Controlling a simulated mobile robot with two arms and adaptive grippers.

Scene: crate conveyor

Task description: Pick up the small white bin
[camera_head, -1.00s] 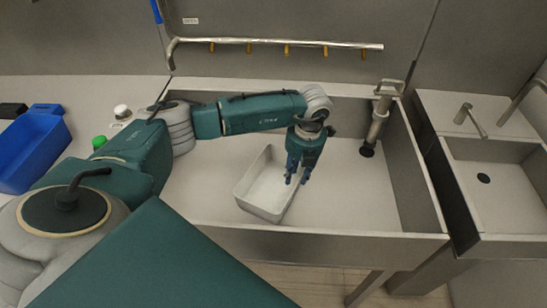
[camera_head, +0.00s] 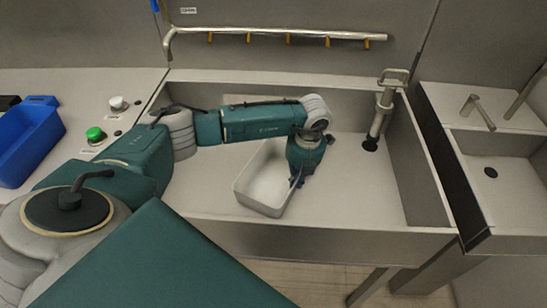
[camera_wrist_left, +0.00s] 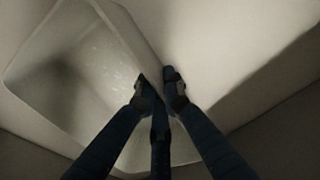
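The small white bin (camera_head: 258,207) is an open rectangular container standing in the wide sink basin, left of its middle. My left gripper (camera_head: 297,182) points down at the bin's right wall, partly hidden by the wrist. In the left wrist view the bin (camera_wrist_left: 128,35) fills the upper left. The left gripper's fingertips (camera_wrist_left: 159,87) are close together on the two sides of the bin's wall, one inside and one outside, and look shut on it. The bin appears to rest on the basin floor. My right gripper is not in view.
The basin (camera_head: 340,238) has free floor to the right of the bin. A metal fixture (camera_head: 382,112) stands at its back right. A rail with yellow hooks (camera_head: 285,32) hangs behind. A blue crate (camera_head: 30,140) and a green button (camera_head: 95,134) are at the left.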

